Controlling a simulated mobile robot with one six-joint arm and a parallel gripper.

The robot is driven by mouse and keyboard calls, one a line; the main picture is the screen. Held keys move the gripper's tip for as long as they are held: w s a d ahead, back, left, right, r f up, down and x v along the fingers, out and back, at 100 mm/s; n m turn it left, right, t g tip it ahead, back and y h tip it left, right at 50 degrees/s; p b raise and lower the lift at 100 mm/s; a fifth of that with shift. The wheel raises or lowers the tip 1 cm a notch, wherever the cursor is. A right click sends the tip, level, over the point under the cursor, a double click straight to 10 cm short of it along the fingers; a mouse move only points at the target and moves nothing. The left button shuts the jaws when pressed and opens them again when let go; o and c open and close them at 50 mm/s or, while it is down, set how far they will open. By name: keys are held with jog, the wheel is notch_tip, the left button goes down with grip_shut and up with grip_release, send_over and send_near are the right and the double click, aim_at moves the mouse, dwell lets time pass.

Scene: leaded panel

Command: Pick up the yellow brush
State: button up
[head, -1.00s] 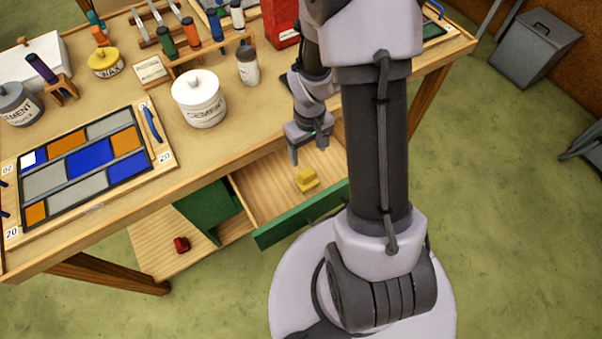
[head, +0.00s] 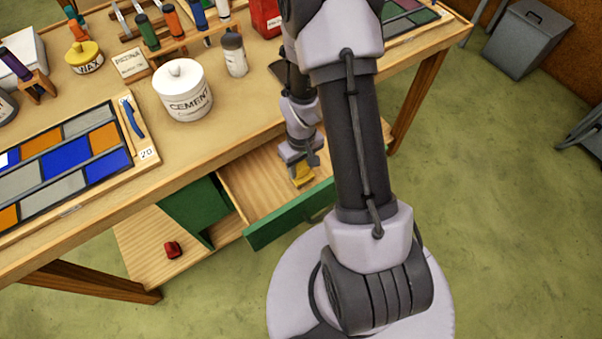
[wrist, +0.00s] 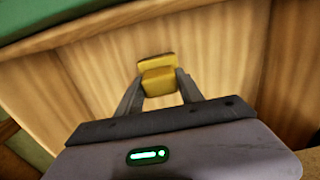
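The yellow brush (head: 303,176) lies in the open drawer, partly hidden by my gripper in the head view. In the wrist view the brush (wrist: 157,80) shows as a yellow block with a second yellow part behind it. My gripper (head: 304,163) is low over the drawer, right at the brush. In the wrist view my gripper (wrist: 160,82) has one finger on each side of the brush's near part. The fingers stand apart and look open; any contact with the brush is hard to make out.
The open drawer has a green front (head: 290,215) and a wooden floor (head: 250,190). Above it is the workbench, with a white cement jar (head: 183,95) and a leaded panel (head: 65,160). A red object (head: 173,249) lies on the lower shelf.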

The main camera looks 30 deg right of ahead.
grip_shut()
notch_tip(320, 180, up, 10)
jog(key=p, duration=0.4)
jog(key=shift+p, duration=0.3)
